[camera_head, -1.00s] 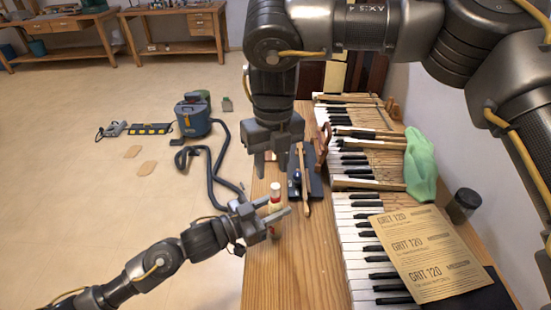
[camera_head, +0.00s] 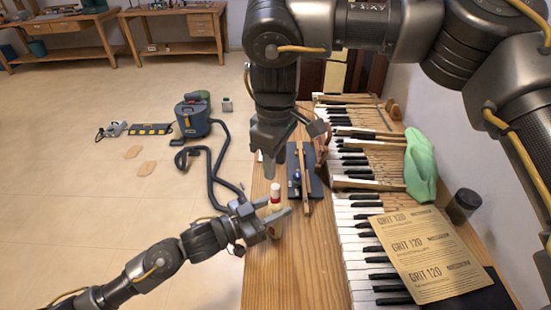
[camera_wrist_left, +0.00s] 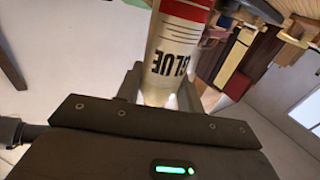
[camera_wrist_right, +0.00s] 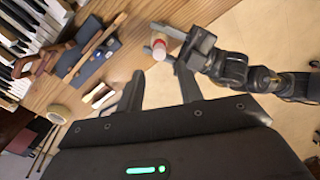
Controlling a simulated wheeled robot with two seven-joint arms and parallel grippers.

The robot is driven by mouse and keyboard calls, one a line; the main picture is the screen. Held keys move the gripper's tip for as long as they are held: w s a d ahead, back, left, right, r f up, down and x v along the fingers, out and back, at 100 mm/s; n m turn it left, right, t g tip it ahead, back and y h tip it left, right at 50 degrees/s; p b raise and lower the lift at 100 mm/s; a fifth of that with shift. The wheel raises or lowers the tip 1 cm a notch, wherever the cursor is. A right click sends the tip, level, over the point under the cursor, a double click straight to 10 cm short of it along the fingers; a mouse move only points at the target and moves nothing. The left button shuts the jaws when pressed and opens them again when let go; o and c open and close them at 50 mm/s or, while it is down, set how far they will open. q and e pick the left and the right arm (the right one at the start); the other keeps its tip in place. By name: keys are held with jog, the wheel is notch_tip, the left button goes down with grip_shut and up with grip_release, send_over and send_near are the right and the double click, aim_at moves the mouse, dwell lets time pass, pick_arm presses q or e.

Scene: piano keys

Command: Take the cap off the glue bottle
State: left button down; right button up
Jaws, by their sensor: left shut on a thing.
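The glue bottle (camera_head: 275,226) stands upright on the wooden bench, cream with a red band and a pale cap (camera_head: 275,187) on top. My left gripper (camera_head: 277,212) is shut on the bottle's body. In the left wrist view the bottle (camera_wrist_left: 178,50), lettered GLUE, sits between the fingers. My right gripper (camera_head: 268,165) points down just above the cap, apart from it. In the right wrist view my right gripper (camera_wrist_right: 154,88) is open and empty, with the cap (camera_wrist_right: 158,38) beyond the fingertips.
A dark tray (camera_head: 305,170) with a wooden stick lies right of the bottle. Piano keys (camera_head: 355,235), sandpaper sheets (camera_head: 425,255), a green cloth (camera_head: 420,165) and a dark jar (camera_head: 463,205) are further right. The bench front (camera_head: 290,280) is clear.

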aim_at(275, 186)
jog(key=m, duration=0.3)
jog(key=shift+m, duration=0.4)
jog(key=shift+f, duration=0.1)
jog(key=shift+f, duration=3.9)
jog(key=shift+c, duration=0.3)
